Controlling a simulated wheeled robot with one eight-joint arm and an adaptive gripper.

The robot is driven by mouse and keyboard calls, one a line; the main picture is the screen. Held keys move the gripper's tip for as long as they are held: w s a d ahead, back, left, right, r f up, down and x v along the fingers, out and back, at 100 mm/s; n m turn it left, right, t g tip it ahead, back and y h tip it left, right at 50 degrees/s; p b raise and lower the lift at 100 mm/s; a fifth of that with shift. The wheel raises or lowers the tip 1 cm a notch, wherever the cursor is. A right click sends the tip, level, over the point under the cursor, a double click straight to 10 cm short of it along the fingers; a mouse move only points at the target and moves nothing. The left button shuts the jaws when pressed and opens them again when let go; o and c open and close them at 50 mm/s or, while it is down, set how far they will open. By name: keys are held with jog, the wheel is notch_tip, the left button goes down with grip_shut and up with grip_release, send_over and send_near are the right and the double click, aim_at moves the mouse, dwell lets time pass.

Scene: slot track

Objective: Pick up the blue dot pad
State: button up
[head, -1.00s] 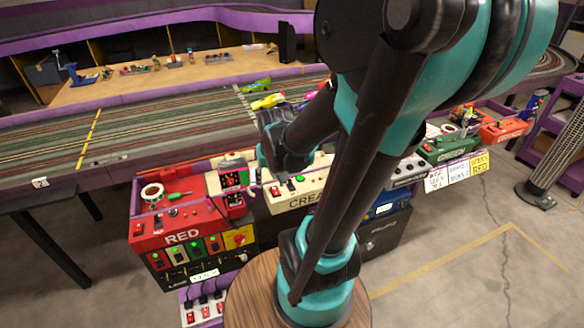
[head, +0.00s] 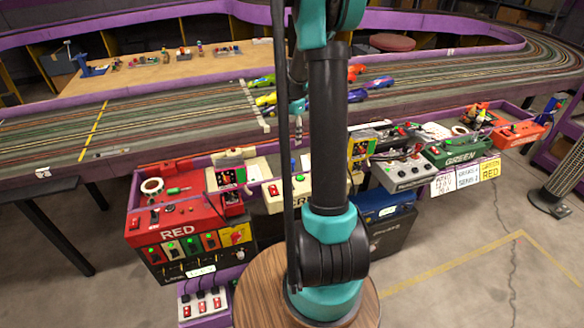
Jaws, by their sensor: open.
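I cannot clearly pick out a blue dot pad. A blue control box (head: 388,206) stands just right of my arm, partly hidden by it. A yellow-framed panel with small coloured dots (head: 360,150) stands upright above it, beside my arm. My gripper (head: 298,132) is small and partly hidden behind my upright arm, over the near edge of the track. It is open, and I see nothing held in it.
A red control box (head: 178,222) is at the left, a cream one (head: 272,197) in the middle, and grey (head: 404,172) and green (head: 458,152) ones at the right. Toy cars (head: 378,83) sit on the slot track (head: 180,108) behind. The floor at the lower right is clear.

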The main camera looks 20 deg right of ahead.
aim_at(292, 160)
notch_tip(292, 160, down, 15)
jog(key=shift+r, duration=0.1)
dwell(0.5)
jog(key=shift+c, duration=0.6)
grip_shut()
